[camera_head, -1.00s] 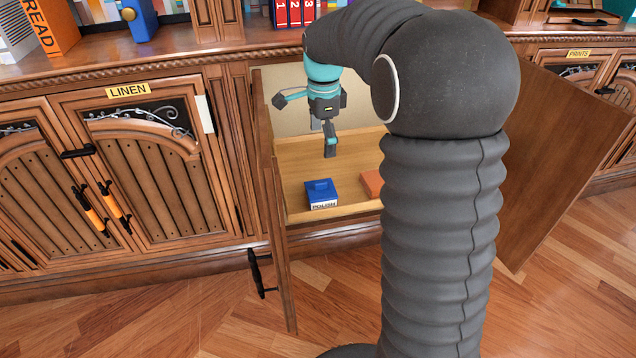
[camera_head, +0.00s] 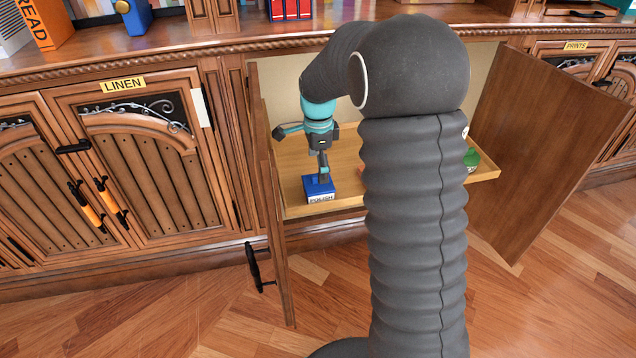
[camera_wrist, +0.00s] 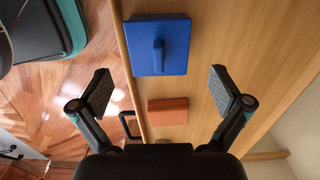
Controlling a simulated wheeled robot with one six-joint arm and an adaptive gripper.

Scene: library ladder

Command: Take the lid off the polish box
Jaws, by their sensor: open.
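The polish box (camera_head: 320,197) sits on the pull-out wooden shelf (camera_head: 346,200) in the open cabinet, with its white POLISH label facing front. Its blue lid (camera_wrist: 174,36) is on it, with a raised bar handle (camera_wrist: 158,57) in the middle, seen from above in the wrist view. My gripper (camera_head: 324,180) points down just over the lid in the head view and hides the handle there. The lid is ahead of the pads in that view.
An orange-brown block (camera_wrist: 168,111) lies near the box on the shelf. A green object (camera_head: 472,158) stands farther right, partly hidden by my arm. Open cabinet doors stand left (camera_head: 280,230) and right (camera_head: 545,150). The shelf has a raised front edge.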

